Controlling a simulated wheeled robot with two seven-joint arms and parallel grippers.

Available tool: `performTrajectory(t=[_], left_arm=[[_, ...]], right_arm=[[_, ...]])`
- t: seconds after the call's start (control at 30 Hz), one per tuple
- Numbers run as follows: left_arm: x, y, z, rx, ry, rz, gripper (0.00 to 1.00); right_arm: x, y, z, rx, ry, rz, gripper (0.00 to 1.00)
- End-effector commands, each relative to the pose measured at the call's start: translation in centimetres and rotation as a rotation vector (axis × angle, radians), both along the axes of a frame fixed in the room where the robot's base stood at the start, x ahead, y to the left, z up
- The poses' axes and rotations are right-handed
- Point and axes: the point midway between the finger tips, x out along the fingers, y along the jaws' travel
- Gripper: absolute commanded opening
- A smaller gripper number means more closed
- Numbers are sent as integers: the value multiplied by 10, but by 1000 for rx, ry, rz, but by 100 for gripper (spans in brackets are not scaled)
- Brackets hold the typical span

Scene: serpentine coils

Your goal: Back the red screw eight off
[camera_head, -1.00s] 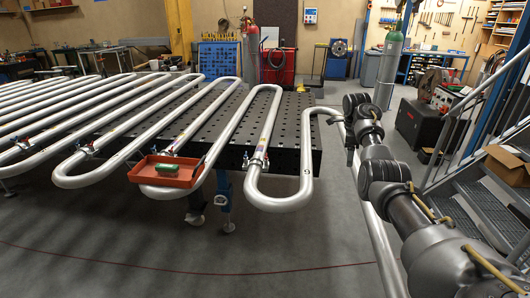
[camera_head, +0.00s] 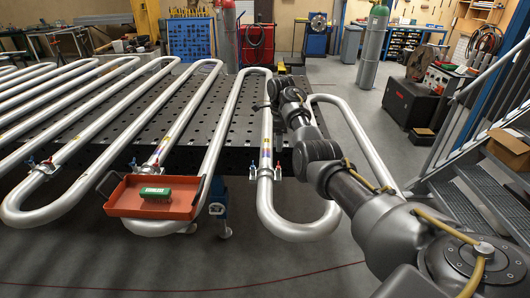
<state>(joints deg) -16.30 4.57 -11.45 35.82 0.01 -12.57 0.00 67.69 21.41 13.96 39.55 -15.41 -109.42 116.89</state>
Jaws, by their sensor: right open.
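Clamps with small red and blue screws sit on the silver serpentine pipes. The nearest clamp (camera_head: 265,174) is on the pipe left of my right arm, with a small screw at each side. Other clamps show on the pipes further left, one at the far left (camera_head: 40,168). The screws are tiny, and no number can be read, so I cannot tell which is red screw eight. My right gripper (camera_head: 259,106) is open and small in view, above the pipe, beyond the nearest clamp and apart from it. My left gripper is out of view.
The black perforated table (camera_head: 190,125) lies under the pipes. Metal stairs (camera_head: 485,190) stand at the right. Floor in front is clear.

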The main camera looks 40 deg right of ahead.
Motion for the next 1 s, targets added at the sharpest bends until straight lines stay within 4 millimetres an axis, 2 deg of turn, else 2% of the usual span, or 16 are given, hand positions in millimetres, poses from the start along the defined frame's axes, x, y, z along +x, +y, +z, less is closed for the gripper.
performTrajectory(t=[0.27, 0.37, 0.53, 0.67, 0.8, 0.9, 1.0], left_arm=[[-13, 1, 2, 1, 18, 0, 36], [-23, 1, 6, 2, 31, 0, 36], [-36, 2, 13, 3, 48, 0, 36], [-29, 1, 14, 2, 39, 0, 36], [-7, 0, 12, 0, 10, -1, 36], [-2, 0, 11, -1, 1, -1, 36], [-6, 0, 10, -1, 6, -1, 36]], right_arm=[[-3, -1, -2, -1, -1, 0, 67], [-1, 0, -13, -1, 2, 2, 67], [-1, 0, -45, 0, 5, 1, 67], [-2, 0, -71, -1, 6, 1, 67], [-2, 0, -93, 0, 4, 0, 67], [-2, -1, -102, -1, 2, 0, 67], [-2, -1, -107, -2, 1, -1, 67]])
